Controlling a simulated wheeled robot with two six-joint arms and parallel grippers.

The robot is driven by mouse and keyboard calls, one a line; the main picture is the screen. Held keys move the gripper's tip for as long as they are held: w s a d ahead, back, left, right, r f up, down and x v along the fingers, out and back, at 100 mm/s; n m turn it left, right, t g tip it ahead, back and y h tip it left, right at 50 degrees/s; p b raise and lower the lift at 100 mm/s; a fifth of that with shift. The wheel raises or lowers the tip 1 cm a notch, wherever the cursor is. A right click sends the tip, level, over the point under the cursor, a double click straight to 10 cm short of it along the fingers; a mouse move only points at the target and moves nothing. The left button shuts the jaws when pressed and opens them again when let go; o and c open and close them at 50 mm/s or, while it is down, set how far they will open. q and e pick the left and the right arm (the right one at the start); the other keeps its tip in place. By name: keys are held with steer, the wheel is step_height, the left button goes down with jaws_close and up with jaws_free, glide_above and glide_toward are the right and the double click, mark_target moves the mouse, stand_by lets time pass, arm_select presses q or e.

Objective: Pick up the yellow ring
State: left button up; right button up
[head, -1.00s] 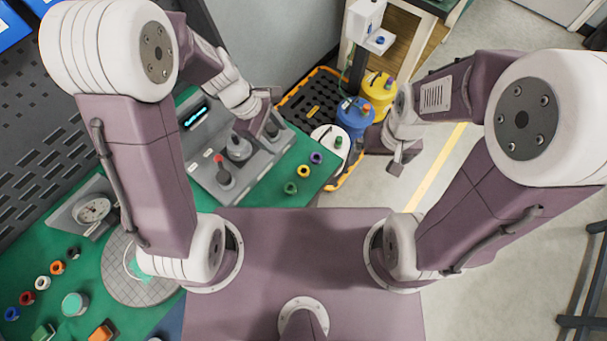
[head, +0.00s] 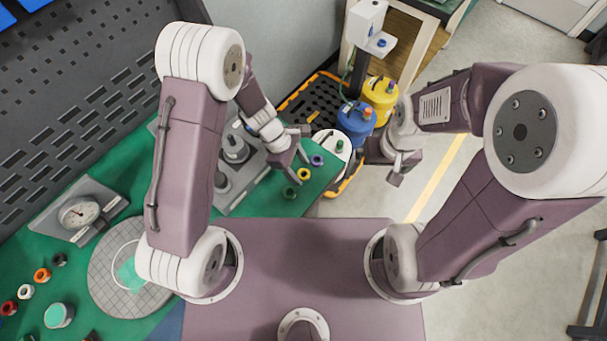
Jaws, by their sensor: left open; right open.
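The yellow ring (head: 304,174) stands on the green bench top (head: 262,202), in a short row between a green ring (head: 290,192) and a purple ring (head: 317,160). My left gripper (head: 299,155) is open and empty, just up and left of the yellow ring in the head view. One finger appears close to the yellow and green rings; its height above the bench is hard to tell. My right gripper (head: 396,174) is open and empty off to the right, beyond the bench edge, over the floor side.
A grey fixture (head: 240,178) with knobs stands left of the rings. A white round plate (head: 331,146) with small parts, a blue canister (head: 356,120) and a yellow canister (head: 381,93) lie beyond.

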arm_select(q)
steer(key=shift+w+d+f, duration=0.1)
steer(key=shift+d+f, duration=0.15)
steer(key=shift+f, duration=0.3)
steer(key=c, duration=0.7)
jaws_close()
